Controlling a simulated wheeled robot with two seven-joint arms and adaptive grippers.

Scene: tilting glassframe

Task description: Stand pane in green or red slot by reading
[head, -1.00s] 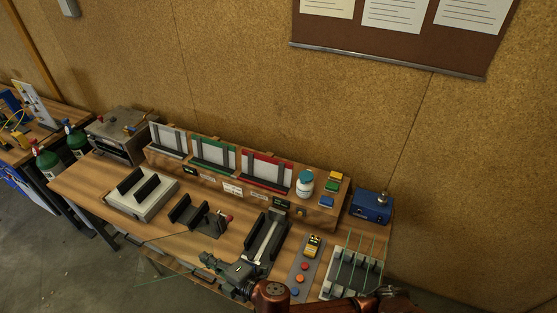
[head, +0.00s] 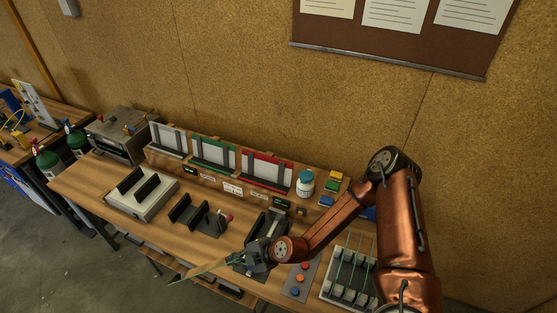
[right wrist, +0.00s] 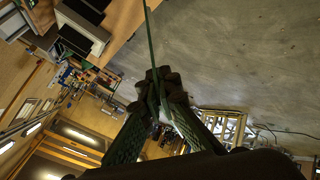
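My right gripper (head: 243,262) is in front of the bench's near edge in the head view. It is shut on a thin glass pane (head: 200,271) that sticks out to the left, seen at a slant. In the right wrist view the fingers (right wrist: 158,92) pinch the pane, whose green edge (right wrist: 149,35) points upward. The green slot (head: 213,154) and the red slot (head: 266,171) stand side by side at the back of the bench. Small dark displays (head: 190,170) sit below them; I cannot read their figures. My left gripper is out of view.
A white-framed slot (head: 168,139) stands left of the green one. A grey device with black uprights (head: 141,191) and a black holder (head: 200,217) occupy the bench. A rack with panes (head: 347,291) and a button panel (head: 301,279) are at right. A white bottle (head: 305,182) stands behind.

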